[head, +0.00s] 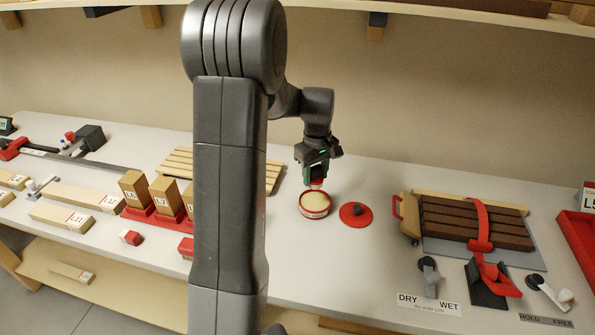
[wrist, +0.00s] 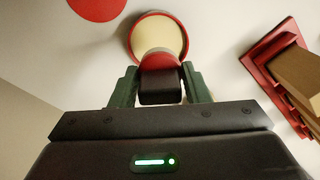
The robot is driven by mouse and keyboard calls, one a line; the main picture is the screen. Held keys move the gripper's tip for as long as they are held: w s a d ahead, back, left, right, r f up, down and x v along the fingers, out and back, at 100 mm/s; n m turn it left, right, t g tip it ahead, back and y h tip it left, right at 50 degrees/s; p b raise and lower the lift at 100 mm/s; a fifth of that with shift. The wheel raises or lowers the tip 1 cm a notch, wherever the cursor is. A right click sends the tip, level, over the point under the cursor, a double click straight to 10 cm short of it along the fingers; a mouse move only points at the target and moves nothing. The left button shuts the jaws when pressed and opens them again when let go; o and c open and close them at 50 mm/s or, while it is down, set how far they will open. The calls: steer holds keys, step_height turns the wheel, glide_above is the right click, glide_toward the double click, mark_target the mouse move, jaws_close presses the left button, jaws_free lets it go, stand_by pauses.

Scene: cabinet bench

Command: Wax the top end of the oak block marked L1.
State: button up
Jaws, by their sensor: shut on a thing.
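My gripper (head: 317,172) is shut on a small black applicator with a red part (wrist: 160,80), held over the near side of the open wax tin (head: 315,205). The round red tin has pale yellow wax in it and also shows in the wrist view (wrist: 133,40). I cannot tell whether the applicator touches the wax. Upright oak blocks stand in a red rack (head: 136,215) at the left; one reads L6 (head: 133,190), one L7 (head: 165,197). A third block (head: 188,203) is partly hidden by my arm, its mark unreadable. I cannot make out L1.
Farther right are strapped brown slats (head: 470,222), levers and a DRY/WET label (head: 428,304). Pale labelled bars (head: 62,217) lie at the left. A slatted wooden rack (head: 200,165) stands behind my arm.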

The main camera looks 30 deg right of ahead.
steer(key=shift+d+f+b, duration=0.2)
steer(key=shift+f+b, duration=0.35)
steer(key=shift+f, duration=0.2)
steer(key=shift+f+b, duration=1.6)
steer(key=shift+f, duration=0.7)
steer(key=shift+f+b, duration=0.3)
steer(key=shift+f, duration=0.25)
steer(key=shift+r, duration=0.1)
steer(key=shift+r+p, duration=2.55)
steer(key=shift+r, duration=0.95)
steer(key=shift+s+a+f, duration=0.1)
